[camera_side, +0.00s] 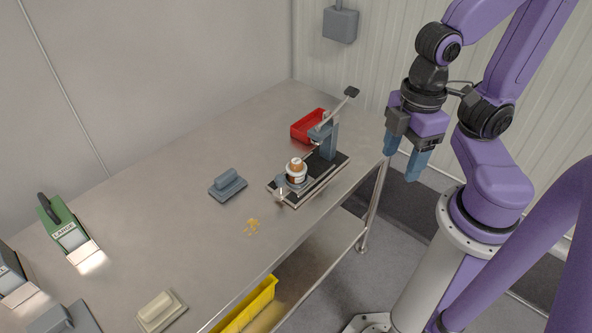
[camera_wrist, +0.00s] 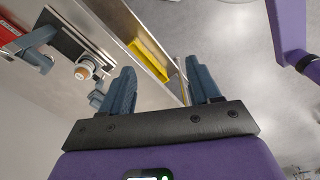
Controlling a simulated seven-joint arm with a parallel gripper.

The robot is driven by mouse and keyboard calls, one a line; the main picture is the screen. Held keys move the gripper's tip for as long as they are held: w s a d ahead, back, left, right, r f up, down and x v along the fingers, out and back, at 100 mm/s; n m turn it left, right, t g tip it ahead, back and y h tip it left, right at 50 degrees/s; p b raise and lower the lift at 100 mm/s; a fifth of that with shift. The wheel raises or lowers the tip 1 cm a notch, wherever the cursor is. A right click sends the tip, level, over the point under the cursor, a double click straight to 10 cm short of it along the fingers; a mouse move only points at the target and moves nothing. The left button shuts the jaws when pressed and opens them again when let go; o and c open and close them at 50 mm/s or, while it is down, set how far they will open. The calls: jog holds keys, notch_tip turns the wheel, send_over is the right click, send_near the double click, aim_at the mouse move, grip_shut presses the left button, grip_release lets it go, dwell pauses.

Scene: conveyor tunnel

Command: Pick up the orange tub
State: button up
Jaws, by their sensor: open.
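The small tub (camera_side: 297,166), orange-brown on top with a white band, stands upright in a lever press fixture (camera_side: 328,140) on a dark base plate near the table's right edge. A grey piece sits close against its near side and partly hides it. In the wrist view the tub (camera_wrist: 84,69) shows at the upper left, beside the fixture. My gripper (camera_side: 405,157) hangs to the right of the table edge, away from the tub. Its two blue fingers are apart, with nothing between them, as the wrist view (camera_wrist: 162,68) also shows.
A red bin (camera_side: 306,128) stands behind the fixture. A green device marked LARGE (camera_side: 66,232) is at far left. A yellow bin (camera_side: 250,303) sits below the tabletop (camera_side: 190,170).

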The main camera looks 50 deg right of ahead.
jog(key=shift+o, duration=1)
send_over(295, 161)
notch_tip(295, 161, down, 8)
jog(key=shift+m, duration=0.3)
notch_tip(295, 161, down, 11)
jog(key=shift+w, duration=0.15)
jog(key=shift+s+a+f, duration=0.1)
jog(key=shift+f, duration=1.2)
jog(key=shift+s+f, duration=0.1)
jog(key=shift+f, duration=1.15)
